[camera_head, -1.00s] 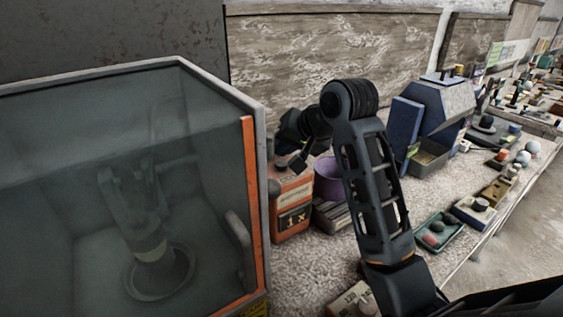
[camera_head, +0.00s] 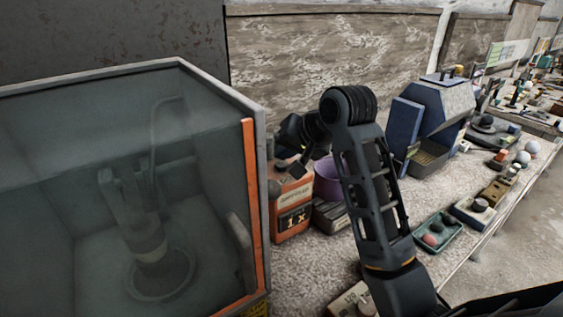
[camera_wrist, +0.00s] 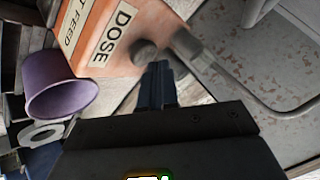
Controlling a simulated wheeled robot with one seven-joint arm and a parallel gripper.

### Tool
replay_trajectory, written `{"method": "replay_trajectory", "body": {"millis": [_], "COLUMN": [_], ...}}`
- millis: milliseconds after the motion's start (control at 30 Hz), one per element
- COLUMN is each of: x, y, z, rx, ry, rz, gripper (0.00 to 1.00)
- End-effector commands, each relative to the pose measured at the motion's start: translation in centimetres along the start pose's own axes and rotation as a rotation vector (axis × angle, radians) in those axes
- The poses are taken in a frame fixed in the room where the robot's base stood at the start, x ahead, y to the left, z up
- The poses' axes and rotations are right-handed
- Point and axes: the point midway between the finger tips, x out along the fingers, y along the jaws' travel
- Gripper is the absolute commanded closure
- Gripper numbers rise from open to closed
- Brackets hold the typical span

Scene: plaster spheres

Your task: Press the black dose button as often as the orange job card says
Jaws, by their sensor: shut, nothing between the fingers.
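An orange box (camera_head: 291,205) stands on the bench beside the glass cabinet; its front has a pale label and a dark plate reading "1 x" (camera_head: 294,219). In the wrist view, the orange box (camera_wrist: 100,32) shows a white label reading "DOSE" (camera_wrist: 114,36) and part of another ending in "FEED". A dark round button (camera_wrist: 145,51) sits beside the DOSE label. My gripper (camera_wrist: 158,68) is shut and empty, its fingertips close to the button; I cannot tell whether they touch. In the head view my gripper (camera_head: 298,170) is over the box top, which it partly hides.
The glass cabinet (camera_head: 262,200) with an orange-edged door and handle is close on the left. A purple pot (camera_head: 327,181) stands right behind the box. A blue-grey machine (camera_head: 440,110) and small trays lie farther right. The bench front is partly clear.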

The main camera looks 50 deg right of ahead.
Motion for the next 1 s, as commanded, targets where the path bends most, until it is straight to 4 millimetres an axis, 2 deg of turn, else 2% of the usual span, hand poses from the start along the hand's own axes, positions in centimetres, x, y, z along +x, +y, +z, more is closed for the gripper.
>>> {"method": "replay_trajectory", "body": {"millis": [1000], "x": [0.56], "y": [0.40], "z": [0.41], "rx": [0.001], "ry": [-0.001], "rz": [0.000], "gripper": [1.00]}}
